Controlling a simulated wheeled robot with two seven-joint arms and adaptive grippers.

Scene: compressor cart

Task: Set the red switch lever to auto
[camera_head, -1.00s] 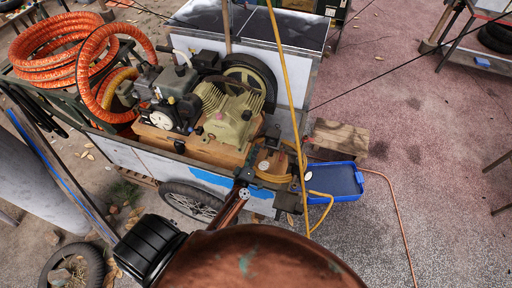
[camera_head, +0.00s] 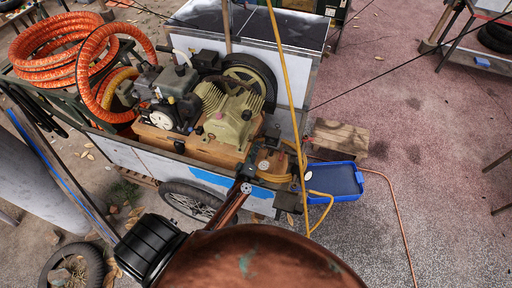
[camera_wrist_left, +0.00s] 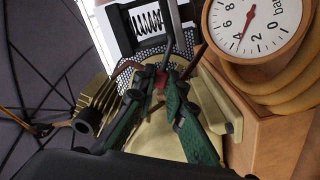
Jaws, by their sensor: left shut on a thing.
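My left gripper (camera_head: 249,171) reaches up from the bottom of the head view to the near edge of the cart, beside the cream compressor (camera_head: 232,114). In the left wrist view its two green fingers (camera_wrist_left: 160,86) come together on the small red switch lever (camera_wrist_left: 160,80). The gripper is shut on the lever, whose tip shows between the fingertips. The fingers hide most of the lever, and I cannot read any switch marking. In the head view the lever is too small to make out. My right gripper is not in view.
A round bar gauge (camera_wrist_left: 255,24) sits close to the right of the fingers, above a coiled yellow hose (camera_wrist_left: 272,82). On the cart are a flywheel (camera_head: 262,78) and orange hose coils (camera_head: 62,48). A blue tray (camera_head: 337,184) stands right of the cart.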

